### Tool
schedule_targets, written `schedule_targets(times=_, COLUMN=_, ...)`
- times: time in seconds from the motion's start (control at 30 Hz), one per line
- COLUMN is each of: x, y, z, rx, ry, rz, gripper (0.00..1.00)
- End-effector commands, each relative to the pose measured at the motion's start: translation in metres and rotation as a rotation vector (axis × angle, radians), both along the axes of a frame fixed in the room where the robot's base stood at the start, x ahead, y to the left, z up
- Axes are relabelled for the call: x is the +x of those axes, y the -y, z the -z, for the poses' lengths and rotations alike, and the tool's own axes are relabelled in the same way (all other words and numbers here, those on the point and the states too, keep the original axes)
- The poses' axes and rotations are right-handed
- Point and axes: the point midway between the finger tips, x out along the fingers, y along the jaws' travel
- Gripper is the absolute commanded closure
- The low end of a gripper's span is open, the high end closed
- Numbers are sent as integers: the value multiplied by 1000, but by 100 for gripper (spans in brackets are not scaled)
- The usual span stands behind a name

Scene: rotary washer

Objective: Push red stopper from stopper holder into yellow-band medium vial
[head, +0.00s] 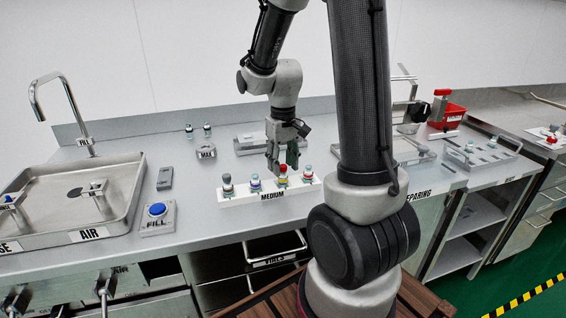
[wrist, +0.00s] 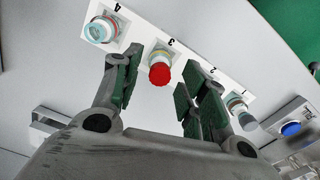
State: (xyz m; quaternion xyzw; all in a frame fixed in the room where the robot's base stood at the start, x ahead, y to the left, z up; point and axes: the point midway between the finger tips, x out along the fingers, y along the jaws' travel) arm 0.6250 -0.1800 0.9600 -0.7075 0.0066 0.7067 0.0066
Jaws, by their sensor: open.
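The red stopper (wrist: 160,73) sits on top of the vial at position 3 of the white MEDIUM rack (wrist: 140,33). In the head view the red stopper (head: 283,168) shows at the third place from the left. How deep the stopper sits cannot be told. My gripper (head: 283,158) is open and points down over the rack. In the wrist view my gripper (wrist: 158,76) has its fingers on either side of the stopper, with no clear contact. The right finger hides most of position 2.
The rack also holds a vial at position 4 (wrist: 103,28) and one at position 1 (wrist: 238,104), close to the fingers. A sink (head: 130,170) and the blue FILL button (head: 157,209) lie left. Counter between button and rack is clear.

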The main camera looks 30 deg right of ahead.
Motion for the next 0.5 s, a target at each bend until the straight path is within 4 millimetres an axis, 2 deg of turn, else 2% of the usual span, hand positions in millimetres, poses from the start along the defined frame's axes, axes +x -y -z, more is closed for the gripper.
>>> schedule_targets(times=0.17, x=0, y=0, z=-3, rx=0, ry=2, rz=0, gripper=57)
schedule_targets(times=0.27, x=1, y=0, z=-14, rx=0, ry=4, rz=0, gripper=57)
schedule_targets(times=0.5, x=1, y=0, z=-66, rx=0, ry=6, rz=0, gripper=57)
